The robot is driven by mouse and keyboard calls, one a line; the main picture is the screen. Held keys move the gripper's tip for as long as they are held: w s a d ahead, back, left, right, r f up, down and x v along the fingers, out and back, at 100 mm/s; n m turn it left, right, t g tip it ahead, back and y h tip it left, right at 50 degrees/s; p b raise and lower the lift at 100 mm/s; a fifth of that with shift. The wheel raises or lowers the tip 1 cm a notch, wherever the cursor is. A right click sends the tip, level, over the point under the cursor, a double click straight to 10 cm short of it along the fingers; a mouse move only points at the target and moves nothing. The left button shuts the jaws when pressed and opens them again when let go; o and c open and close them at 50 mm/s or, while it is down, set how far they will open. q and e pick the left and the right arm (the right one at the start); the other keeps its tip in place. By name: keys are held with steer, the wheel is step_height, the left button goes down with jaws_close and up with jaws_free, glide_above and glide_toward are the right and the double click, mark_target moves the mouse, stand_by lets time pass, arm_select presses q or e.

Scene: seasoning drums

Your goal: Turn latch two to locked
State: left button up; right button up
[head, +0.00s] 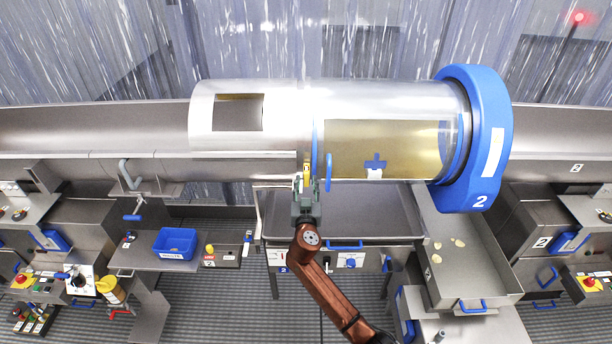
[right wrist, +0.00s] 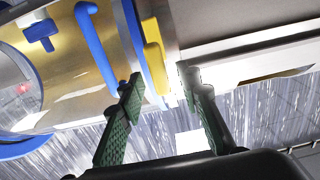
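The drum (head: 255,150) lies across the view, with a clear section and a blue end ring (head: 485,140) marked 2 at its right. A small yellow lever (head: 307,170), which looks like the latch, sits upright at the seam beside a blue band. My right gripper (head: 307,192) is just below it. In the right wrist view the gripper's green fingers (right wrist: 162,80) are spread. The yellow lever (right wrist: 154,58) shows beyond and between their tips; whether a finger touches it, I cannot tell. My left gripper is not in view.
A blue bar handle (head: 328,172) is close right of the gripper. A blue T-shaped knob (head: 376,161) is farther right on the drum. A steel tray table (head: 370,215) lies below. A blue bin (head: 175,242) stands on a side shelf at left.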

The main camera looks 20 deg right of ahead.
mark_target(306, 180)
steer(key=shift+p+x, duration=0.3)
steer(key=shift+x, duration=1.2)
jaws_close()
